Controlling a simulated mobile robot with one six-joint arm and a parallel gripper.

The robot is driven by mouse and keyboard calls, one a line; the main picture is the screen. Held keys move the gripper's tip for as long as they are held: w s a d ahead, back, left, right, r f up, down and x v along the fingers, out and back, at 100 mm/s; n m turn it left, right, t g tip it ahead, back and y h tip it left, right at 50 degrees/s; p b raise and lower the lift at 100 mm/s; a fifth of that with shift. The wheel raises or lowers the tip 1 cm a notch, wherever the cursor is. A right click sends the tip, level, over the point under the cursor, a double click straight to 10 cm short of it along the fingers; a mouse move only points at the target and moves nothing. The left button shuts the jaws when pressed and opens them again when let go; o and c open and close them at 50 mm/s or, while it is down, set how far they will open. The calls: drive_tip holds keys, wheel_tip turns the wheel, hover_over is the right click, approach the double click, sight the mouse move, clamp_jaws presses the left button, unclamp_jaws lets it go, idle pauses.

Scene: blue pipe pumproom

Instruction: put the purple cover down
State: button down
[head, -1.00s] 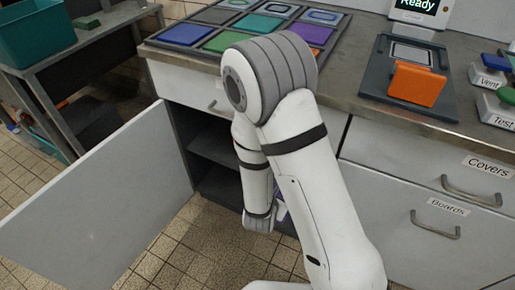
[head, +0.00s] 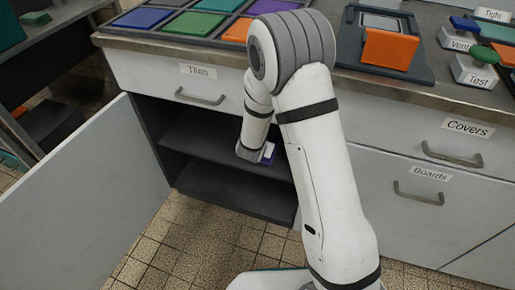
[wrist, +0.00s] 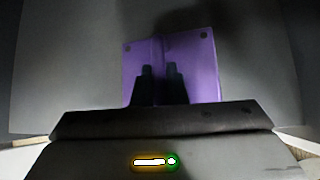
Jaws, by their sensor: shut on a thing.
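The purple cover (wrist: 203,66) stands upright in the wrist view, with a fold or ridge down it and small dark dots near its upper corners. My gripper (wrist: 159,72) is shut on it, its two dark fingers in front of the cover's lower middle. My arm hides most of the gripper there.
The cupboard door (head: 85,200) stands open at the left. Both visible shelves look empty on the left, including the lower one (head: 225,193). An orange cover (head: 390,48) is on the counter.

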drive_tip(key=shift+w+d, duration=0.1)
drive_tip(key=shift+w, duration=0.4)
wheel_tip(320, 180, down, 4)
drive_tip(key=shift+w+r+b, duration=0.1)
drive_tip(key=shift+r+b, duration=0.1)
drive_tip(key=shift+b, duration=0.8)
drive_tip(key=shift+r, duration=0.1)
drive_tip(key=c, duration=1.9)
unclamp_jaws()
drive_tip(key=o, duration=0.4)
drive_tip(key=shift+o, duration=0.2)
